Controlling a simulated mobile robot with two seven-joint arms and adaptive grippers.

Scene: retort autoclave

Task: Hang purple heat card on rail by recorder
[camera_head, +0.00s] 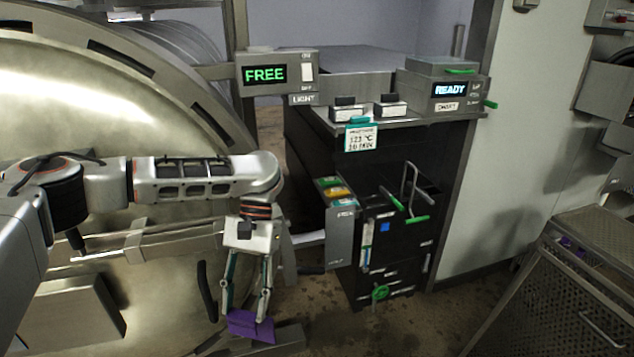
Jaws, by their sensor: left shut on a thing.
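My left gripper (247,312) is low in the head view, left of centre, in front of the large round steel door. It is shut on the purple heat card (252,327), which is tilted and partly covered by the fingers. The recorder seems to be the grey box with a lit READY display (450,90), on top of the dark cabinet. Below it, the cabinet top's front edge (425,121) looks like the rail. A white card with a teal clip (361,137) hangs at its left end. My right gripper is not in view.
A box with a FREE display (265,74) stands left of the cabinet. A card holder (341,235) and green-tipped handles (417,219) stick out from the cabinet front. A perforated metal basket (570,285) stands at the right. The floor between is clear.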

